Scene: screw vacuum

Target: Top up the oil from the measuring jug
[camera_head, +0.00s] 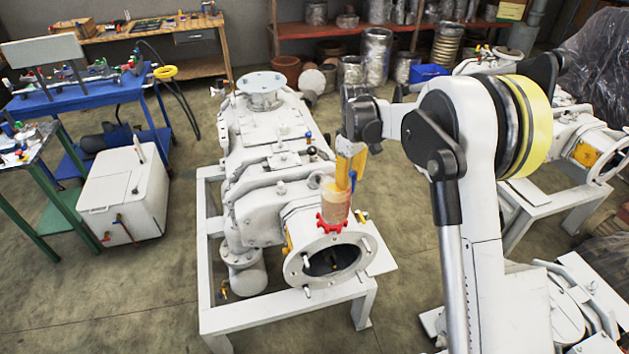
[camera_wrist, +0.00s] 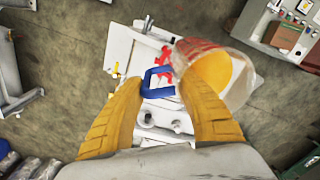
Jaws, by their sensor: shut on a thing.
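The measuring jug (camera_head: 335,203) is clear with amber oil inside and has a blue handle. My gripper (camera_head: 352,168) is over the front end of the white pump (camera_head: 272,130). In the wrist view my gripper (camera_wrist: 158,86) has its yellow fingers shut on the blue handle, with the jug (camera_wrist: 222,76) to the right of it. A yellow oil surface shows inside the jug. A red, lobed part (camera_head: 331,225) on the pump is right below the jug in the head view; whether they touch is unclear. The red part (camera_wrist: 165,58) is partly hidden in the wrist view.
The pump stands on a white frame (camera_head: 208,240) with a round open flange (camera_head: 330,262) in front. A white wheeled cabinet (camera_head: 124,195) and a blue bench (camera_head: 85,95) stand left. Another white machine (camera_head: 590,150) is at right. Floor between them is clear.

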